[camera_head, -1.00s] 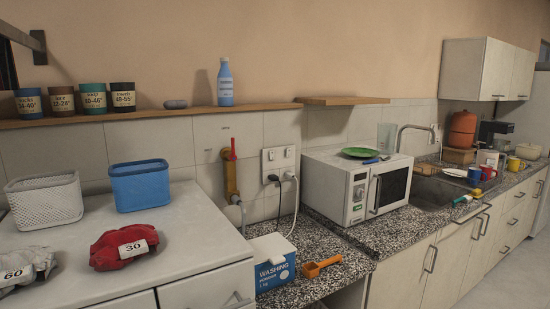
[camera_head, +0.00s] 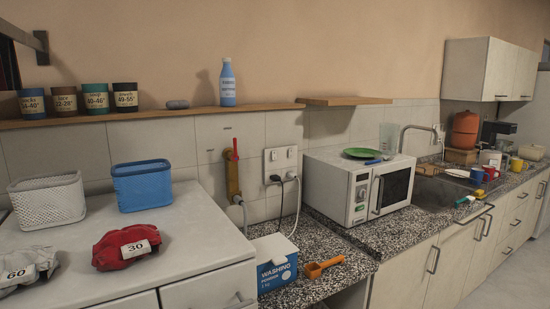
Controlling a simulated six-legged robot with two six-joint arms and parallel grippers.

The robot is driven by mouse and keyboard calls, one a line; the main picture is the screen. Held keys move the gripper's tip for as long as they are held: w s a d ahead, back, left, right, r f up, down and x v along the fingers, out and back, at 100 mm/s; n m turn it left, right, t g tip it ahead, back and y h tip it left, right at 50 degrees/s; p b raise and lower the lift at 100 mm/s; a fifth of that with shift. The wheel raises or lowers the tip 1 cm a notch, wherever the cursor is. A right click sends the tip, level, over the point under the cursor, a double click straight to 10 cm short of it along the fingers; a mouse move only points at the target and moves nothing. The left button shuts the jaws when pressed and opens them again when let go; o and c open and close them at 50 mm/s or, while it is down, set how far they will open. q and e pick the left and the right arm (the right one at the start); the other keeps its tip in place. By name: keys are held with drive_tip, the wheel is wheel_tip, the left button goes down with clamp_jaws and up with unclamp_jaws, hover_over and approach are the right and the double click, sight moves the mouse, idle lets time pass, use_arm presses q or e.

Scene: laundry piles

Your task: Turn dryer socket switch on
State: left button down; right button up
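A white double wall socket (camera_head: 281,159) is on the tiled wall, left of the microwave. Two plugs sit in its lower part, one dark (camera_head: 274,178) and one white (camera_head: 290,175), with cables hanging down. Small switches show on its upper part, but their positions are too small to tell. Which plug belongs to the dryer cannot be told. Neither gripper is in view.
A washing powder box (camera_head: 276,264) and orange scoop (camera_head: 324,267) lie on the speckled counter below the socket. A yellow pipe with a red lever (camera_head: 234,172) is left of it. A microwave (camera_head: 357,187) stands right. Baskets (camera_head: 141,185) and a red bundle (camera_head: 125,246) occupy the white top.

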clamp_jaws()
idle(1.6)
